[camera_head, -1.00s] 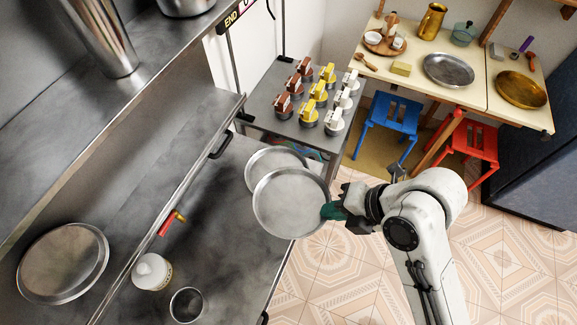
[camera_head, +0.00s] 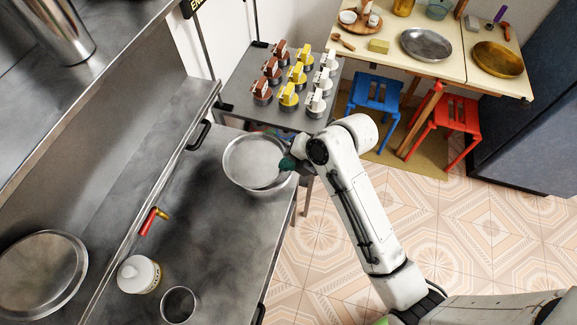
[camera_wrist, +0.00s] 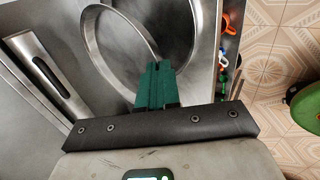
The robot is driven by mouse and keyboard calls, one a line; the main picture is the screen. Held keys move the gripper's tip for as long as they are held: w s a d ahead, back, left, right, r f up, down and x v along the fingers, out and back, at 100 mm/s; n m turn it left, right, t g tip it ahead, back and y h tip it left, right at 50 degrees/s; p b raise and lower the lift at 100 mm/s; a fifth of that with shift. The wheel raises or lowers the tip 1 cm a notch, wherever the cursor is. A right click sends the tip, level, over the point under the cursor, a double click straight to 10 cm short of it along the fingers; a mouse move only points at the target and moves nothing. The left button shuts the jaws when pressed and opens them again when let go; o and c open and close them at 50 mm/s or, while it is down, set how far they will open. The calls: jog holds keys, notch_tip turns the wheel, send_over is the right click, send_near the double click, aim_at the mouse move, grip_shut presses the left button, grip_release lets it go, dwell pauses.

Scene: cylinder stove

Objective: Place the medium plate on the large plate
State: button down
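The medium plate (camera_head: 254,158), a round grey metal plate, is over the large plate (camera_head: 262,188) on the steel counter. It covers most of the large plate, leaving a thin crescent of its rim along the near side. I cannot tell whether the two touch. My gripper (camera_head: 287,164) has green fingers and is shut on the medium plate's right edge. In the wrist view the fingers (camera_wrist: 157,84) are close together at a plate rim (camera_wrist: 125,55); the plates are hard to tell apart there.
A round metal plate (camera_head: 42,275), a white-lidded jar (camera_head: 138,274) and a metal cup (camera_head: 179,305) stand at left and front. A grey side table (camera_head: 275,85) holds several coloured-handled items. The counter between jar and plates is clear. Blue (camera_head: 375,92) and red (camera_head: 452,115) stools stand right.

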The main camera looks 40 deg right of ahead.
aim_at(289, 176)
notch_tip(289, 176, down, 3)
jog(key=shift+w+p, duration=0.15)
jog(key=shift+p, duration=0.35)
jog(key=shift+f, duration=0.2)
jog(key=shift+f+b, duration=0.3)
jog(key=c, duration=1.4)
grip_release()
jog(key=shift+f, duration=0.1)
jog(key=shift+o, duration=0.2)
